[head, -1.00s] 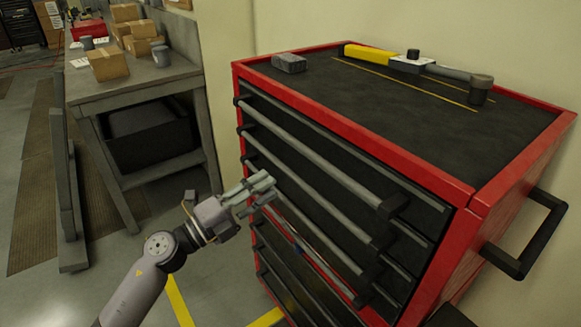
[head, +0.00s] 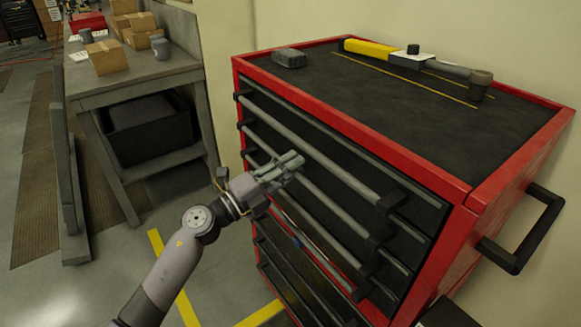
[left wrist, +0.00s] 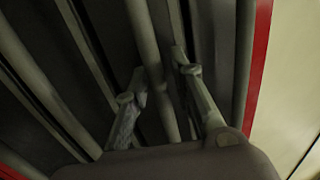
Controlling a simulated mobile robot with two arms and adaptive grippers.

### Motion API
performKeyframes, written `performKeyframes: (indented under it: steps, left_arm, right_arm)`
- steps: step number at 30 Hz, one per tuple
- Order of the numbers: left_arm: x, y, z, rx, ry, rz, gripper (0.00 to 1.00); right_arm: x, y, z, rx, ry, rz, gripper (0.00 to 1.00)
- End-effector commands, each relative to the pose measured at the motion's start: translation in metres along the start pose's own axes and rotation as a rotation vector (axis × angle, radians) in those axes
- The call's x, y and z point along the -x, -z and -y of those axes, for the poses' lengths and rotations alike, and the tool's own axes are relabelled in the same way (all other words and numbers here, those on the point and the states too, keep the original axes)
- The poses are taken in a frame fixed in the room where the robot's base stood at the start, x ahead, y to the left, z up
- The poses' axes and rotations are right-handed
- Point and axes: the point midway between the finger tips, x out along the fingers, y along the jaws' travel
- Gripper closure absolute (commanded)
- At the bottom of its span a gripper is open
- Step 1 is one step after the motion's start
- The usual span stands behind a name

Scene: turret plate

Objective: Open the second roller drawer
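The red tool cabinet (head: 350,125) has several dark drawers with long grey bar handles on its front. The second drawer's bar handle (head: 325,198) runs below the top one (head: 320,157). My left gripper (head: 291,164) is in front of this second bar and hides part of it. In the left wrist view its two fingers (left wrist: 160,84) are apart, with a grey bar (left wrist: 152,50) running between them and a gap visible on each side. The drawers look closed. My right gripper is not in view.
A side handle (head: 525,235) sticks out at right. A workbench (head: 135,80) with boxes stands at left. Floor before the cabinet is open.

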Motion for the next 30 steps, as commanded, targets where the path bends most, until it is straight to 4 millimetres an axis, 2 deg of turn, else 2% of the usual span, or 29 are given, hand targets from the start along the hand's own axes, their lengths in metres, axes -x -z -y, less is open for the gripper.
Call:
performKeyframes:
  steps: [9,30]
  left_arm:
    - [0.0002,-0.0002,0.0004,0.000,0.001,0.000,1.00]
    - [0.0017,-0.0008,0.0027,-0.002,0.003,0.001,1.00]
  right_arm:
    - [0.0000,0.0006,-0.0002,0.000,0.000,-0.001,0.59]
    - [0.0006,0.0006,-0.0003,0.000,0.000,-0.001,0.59]
